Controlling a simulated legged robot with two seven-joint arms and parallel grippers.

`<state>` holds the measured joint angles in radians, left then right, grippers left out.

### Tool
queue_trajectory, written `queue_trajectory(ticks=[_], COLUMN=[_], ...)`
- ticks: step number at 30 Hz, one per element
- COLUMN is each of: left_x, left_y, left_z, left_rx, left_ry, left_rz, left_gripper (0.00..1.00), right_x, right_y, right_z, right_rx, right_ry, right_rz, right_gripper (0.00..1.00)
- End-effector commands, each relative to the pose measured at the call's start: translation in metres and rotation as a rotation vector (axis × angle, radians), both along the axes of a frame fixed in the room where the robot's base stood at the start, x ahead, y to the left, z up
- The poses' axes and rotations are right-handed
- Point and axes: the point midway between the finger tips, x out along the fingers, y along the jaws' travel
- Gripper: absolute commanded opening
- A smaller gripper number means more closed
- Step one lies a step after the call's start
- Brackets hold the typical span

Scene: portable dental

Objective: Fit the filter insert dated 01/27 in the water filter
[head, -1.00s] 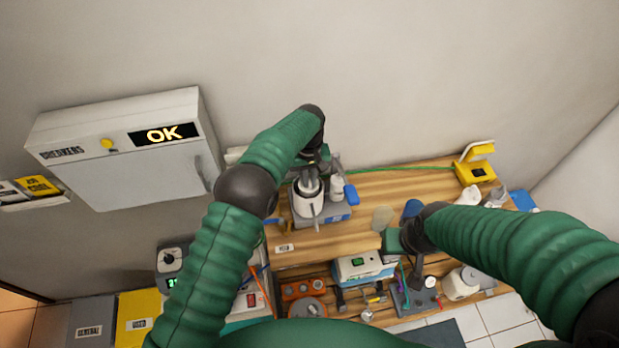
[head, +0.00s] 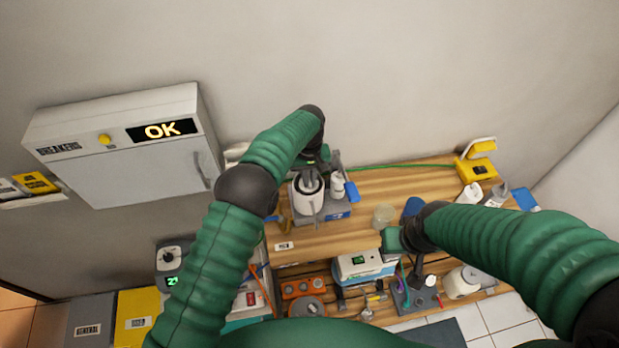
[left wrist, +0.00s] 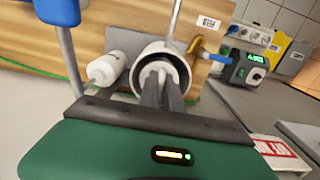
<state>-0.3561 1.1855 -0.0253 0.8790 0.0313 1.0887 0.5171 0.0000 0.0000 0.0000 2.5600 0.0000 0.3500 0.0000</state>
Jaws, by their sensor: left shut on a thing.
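The water filter appears to be the white open-topped housing (head: 308,201) on a grey-blue base at the back of the wooden bench; its open mouth (left wrist: 185,57) shows in the left wrist view. My left gripper (head: 311,182) reaches down into this mouth. In the left wrist view its grey fingers (left wrist: 163,80) are shut on a pale round filter insert (left wrist: 152,68), which sits inside the housing wall. I cannot read a date on it, and its lower part is hidden. My right gripper (head: 388,240) is over the bench's front edge; its fingertips are hidden.
A white bottle-like cylinder (head: 337,187) stands close beside the housing, also in the left wrist view (left wrist: 107,69). A clear glass (head: 384,214) stands right of it. A yellow device (head: 477,172) is at the back right. Bare wood (head: 340,236) lies in front of the housing.

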Motion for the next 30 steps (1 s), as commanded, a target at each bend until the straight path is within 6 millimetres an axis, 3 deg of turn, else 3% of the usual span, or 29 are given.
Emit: queue_trajectory(ticks=[1, 2, 7, 19, 23, 30], left_x=[0.0, 0.0, 0.0, 0.001, 0.002, 0.004], left_y=[0.0, 0.0, 0.0, 0.0, -0.001, -0.001], left_z=[0.001, 0.001, 0.001, 0.008, 0.034, 0.107], left_rx=[0.0, 0.0, 0.0, -0.001, -0.002, -0.002], left_ry=[-0.001, -0.001, -0.001, -0.002, -0.006, -0.006], left_rz=[0.0, 0.0, 0.0, 0.0, 0.0, 0.0], left_gripper=[0.0, 0.13, 0.34, 0.34, 0.34, 0.34], right_x=[0.0, 0.0, 0.0, 0.0, 0.0, 0.0], right_y=[0.0, 0.0, 0.0, 0.0, 0.0, 0.0], right_z=[0.0, 0.0, 0.0, -0.006, -0.018, -0.035], right_rx=[0.0, 0.0, 0.0, 0.0, 0.0, 0.0], right_ry=[0.0, 0.0, 0.0, 0.0, 0.0, 0.0], right_rz=[0.0, 0.0, 0.0, 0.0, 0.0, 0.0], right_gripper=[0.34, 0.34, 0.34, 0.34, 0.34, 0.34])
